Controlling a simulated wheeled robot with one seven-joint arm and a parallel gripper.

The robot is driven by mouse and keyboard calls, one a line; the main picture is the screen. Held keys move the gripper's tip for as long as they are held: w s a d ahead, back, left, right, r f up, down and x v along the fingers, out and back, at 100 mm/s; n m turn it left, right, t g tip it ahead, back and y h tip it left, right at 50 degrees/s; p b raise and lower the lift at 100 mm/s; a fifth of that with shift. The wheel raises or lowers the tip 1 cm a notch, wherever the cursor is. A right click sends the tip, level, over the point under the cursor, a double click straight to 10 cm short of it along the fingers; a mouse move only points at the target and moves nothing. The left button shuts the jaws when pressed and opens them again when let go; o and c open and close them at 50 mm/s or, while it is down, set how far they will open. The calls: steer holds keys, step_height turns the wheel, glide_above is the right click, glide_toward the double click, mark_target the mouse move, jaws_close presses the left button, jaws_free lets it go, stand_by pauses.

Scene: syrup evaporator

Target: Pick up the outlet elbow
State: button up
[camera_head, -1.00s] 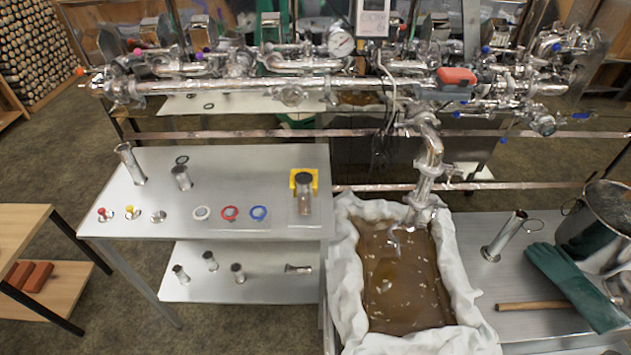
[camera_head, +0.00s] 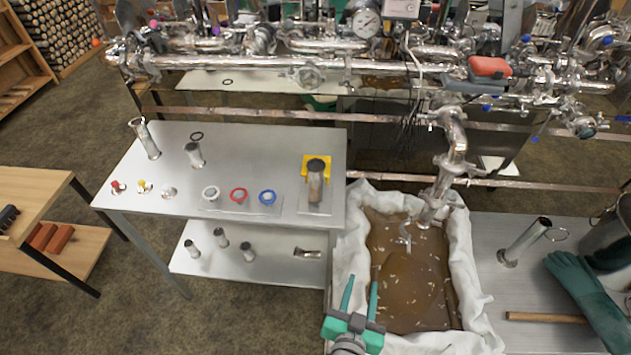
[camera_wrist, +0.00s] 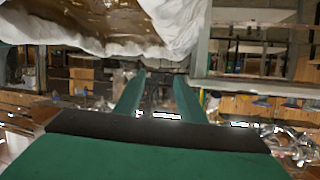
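A silvery curved pipe elbow (camera_head: 452,128) hangs from the manifold and leads down to a spout over the syrup pan; it looks like the outlet elbow, though I cannot be sure. A small bent metal fitting (camera_head: 307,253) lies on the lower shelf of the steel table. My green gripper (camera_head: 362,284) is at the bottom of the head view, in front of the pan's left cloth edge, well apart from both. Its two fingers are spread with nothing between them. The wrist view also shows my gripper (camera_wrist: 160,77) open and empty.
The cloth-lined pan (camera_head: 345,235) of brown liquid stands beside the steel table (camera_head: 240,155), which carries tubes, clamps and rings. Floor at lower left is clear.

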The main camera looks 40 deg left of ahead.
steer(key=w+a+r+n+g+y, duration=0.25)
steer(key=w+a+r, duration=0.4)
steer(key=a, duration=0.35)
steer(key=n+g+y, duration=0.1)
steer(key=n+y, duration=0.1)
glide_toward(317, 183)
steer(key=x, duration=1.2)
steer(key=shift+s+a+f, duration=0.1)
steer(key=c, duration=0.8)
steer(key=shift+o, duration=0.2)
